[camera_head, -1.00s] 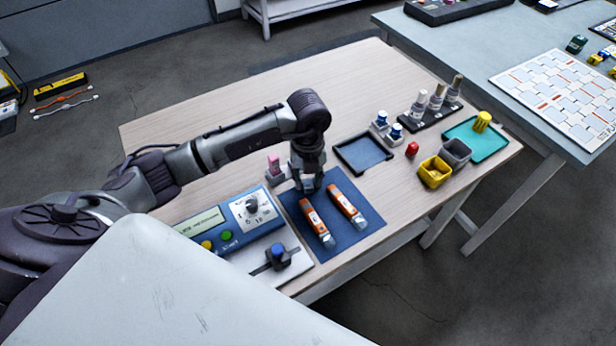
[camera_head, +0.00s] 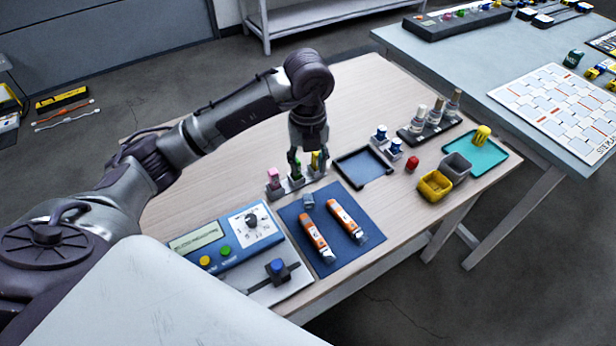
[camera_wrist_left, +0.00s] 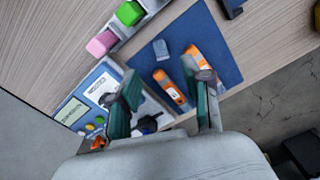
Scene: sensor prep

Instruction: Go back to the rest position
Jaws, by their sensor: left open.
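My left gripper (camera_head: 308,160) is open and empty above the work table, raised over the back of the dark blue mat (camera_head: 291,212). Its two teal-padded fingers stand apart in the left wrist view (camera_wrist_left: 165,100). Below it, two orange and white pen-like devices (camera_head: 316,239) (camera_head: 347,221) lie side by side on the mat. A small grey-blue block (camera_head: 308,201) sits on the mat behind them, apart from the gripper. My right gripper is not in view.
A rack with a pink block (camera_head: 274,175) stands close to the gripper, partly hidden by it. A blue control box (camera_head: 215,250) lies front left. A black-rimmed tray (camera_head: 363,167), yellow bin (camera_head: 434,186) and grey bin (camera_head: 457,167) stand right. The table's back left is bare.

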